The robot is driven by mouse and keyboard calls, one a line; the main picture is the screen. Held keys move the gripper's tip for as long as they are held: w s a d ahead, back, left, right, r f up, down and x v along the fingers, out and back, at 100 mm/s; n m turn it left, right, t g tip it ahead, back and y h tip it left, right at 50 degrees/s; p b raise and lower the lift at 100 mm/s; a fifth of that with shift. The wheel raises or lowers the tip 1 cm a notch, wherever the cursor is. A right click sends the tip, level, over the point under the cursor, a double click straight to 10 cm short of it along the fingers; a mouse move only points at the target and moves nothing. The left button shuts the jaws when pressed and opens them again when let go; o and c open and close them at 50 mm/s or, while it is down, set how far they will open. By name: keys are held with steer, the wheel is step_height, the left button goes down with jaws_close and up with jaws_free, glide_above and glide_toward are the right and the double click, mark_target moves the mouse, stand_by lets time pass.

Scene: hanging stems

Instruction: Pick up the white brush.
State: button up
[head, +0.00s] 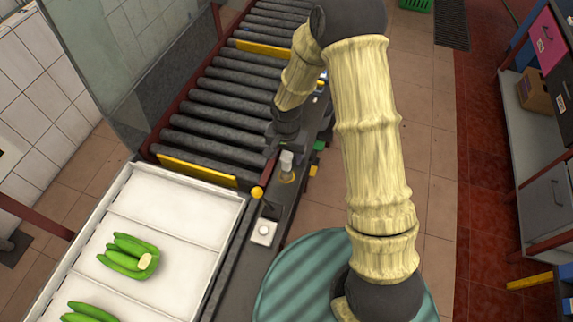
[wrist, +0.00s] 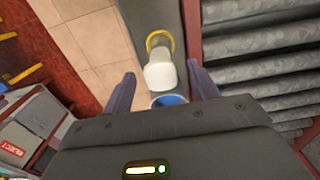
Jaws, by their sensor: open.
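The white brush (head: 287,161) stands beside the roller conveyor, on the dark rail, with a yellow ring at its base. It also shows in the wrist view (wrist: 160,73), where its pale body lies between the two fingers. My gripper (head: 281,147) is right at the brush in the head view. In the wrist view my gripper (wrist: 161,70) is open, with a gap on each side of the brush. A blue round part (wrist: 168,100) shows nearer the palm. I cannot tell whether it belongs to the brush.
The roller conveyor (head: 215,105) runs alongside the rail. A white tray (head: 190,205) with green banana bunches (head: 129,257) lies at the lower left. A white button box (head: 264,233) and a yellow knob (head: 257,192) sit on the rail near the brush. Tiled floor is open to the right.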

mark_target(287, 164)
steer(key=shift+f, duration=0.2)
steer(key=shift+f+p, duration=1.15)
steer(key=shift+f, duration=1.45)
steer(key=c, duration=1.2)
steer(key=shift+o, duration=0.2)
step_height(287, 164, up, 10)
steer(key=shift+r+b, duration=0.1)
steer(key=shift+b, duration=1.15)
